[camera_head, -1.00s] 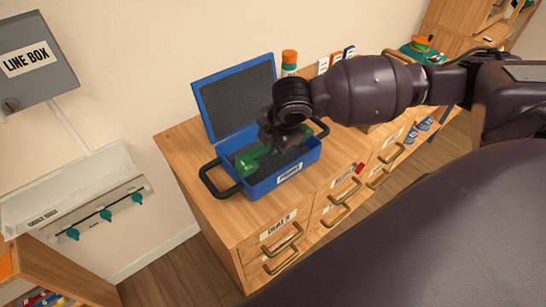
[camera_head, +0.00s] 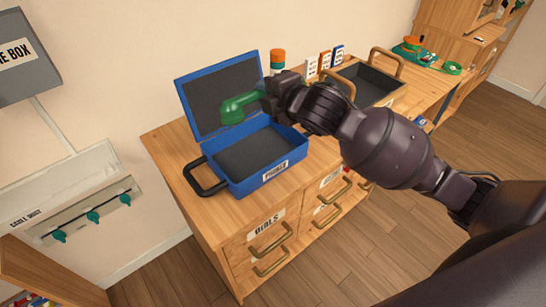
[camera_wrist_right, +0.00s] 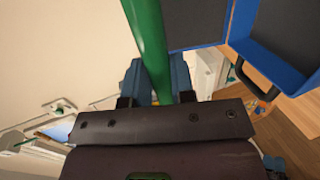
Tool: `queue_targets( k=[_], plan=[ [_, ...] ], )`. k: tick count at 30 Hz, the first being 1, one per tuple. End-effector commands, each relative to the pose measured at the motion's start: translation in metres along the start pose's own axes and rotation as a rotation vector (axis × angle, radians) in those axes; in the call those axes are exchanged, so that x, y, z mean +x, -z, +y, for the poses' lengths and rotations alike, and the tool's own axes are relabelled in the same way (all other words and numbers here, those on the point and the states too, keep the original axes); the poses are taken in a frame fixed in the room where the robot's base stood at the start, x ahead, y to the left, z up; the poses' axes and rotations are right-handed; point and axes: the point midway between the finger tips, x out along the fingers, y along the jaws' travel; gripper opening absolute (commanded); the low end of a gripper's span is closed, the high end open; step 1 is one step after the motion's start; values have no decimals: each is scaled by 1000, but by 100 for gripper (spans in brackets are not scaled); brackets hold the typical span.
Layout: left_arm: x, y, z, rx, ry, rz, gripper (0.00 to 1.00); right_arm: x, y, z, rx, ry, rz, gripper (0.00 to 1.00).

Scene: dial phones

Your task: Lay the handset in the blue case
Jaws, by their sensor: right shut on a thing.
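The green handset (camera_head: 235,108) is held by my right gripper (camera_head: 264,97), which is shut on it. It hangs in the air in front of the raised lid, seen over the back left of the case. In the right wrist view the handset (camera_wrist_right: 148,35) runs up from between the jaws (camera_wrist_right: 155,98). The blue case (camera_head: 285,165) stands open on the wooden cabinet, with a dark, empty-looking lining and its lid upright at the back. The case also shows at the upper right of the wrist view (camera_wrist_right: 268,66). My left gripper is not in view.
A dark tray with wooden handles (camera_head: 378,86) stands right of the case, behind my arm. An orange, white and teal cylinder (camera_head: 278,62) stands behind the case. A black handle (camera_head: 206,178) sticks out at the case's left. The cabinet top (camera_head: 165,140) is clear at left.

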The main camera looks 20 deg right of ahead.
Motion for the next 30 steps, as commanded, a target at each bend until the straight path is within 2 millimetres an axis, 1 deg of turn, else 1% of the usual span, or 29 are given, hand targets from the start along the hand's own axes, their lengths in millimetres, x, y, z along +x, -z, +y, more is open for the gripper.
queue_targets(
  k=[1, 3, 4, 11, 14, 17, 22, 25, 30],
  plan=[
    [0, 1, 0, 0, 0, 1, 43, -5, -2, 16, -3, -57, 8, 0],
    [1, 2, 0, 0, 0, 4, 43, -8, 0, 27, -4, -133, 26, 0],
    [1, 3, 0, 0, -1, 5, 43, -9, 1, 29, -3, -159, 32, 0],
    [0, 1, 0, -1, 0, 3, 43, -10, 3, 32, -4, -280, 48, 0],
    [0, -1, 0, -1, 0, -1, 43, -8, 3, 28, -3, -297, 47, 0],
    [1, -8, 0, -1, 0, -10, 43, -4, 3, 13, -1, -298, 47, 0],
    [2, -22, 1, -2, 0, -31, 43, 8, 3, -23, 0, -295, 47, 0],
    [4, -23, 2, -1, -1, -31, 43, 14, 3, -45, 0, -294, 46, 0],
    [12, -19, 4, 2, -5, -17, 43, 25, 4, -80, 1, -294, 47, 0]
  ],
)
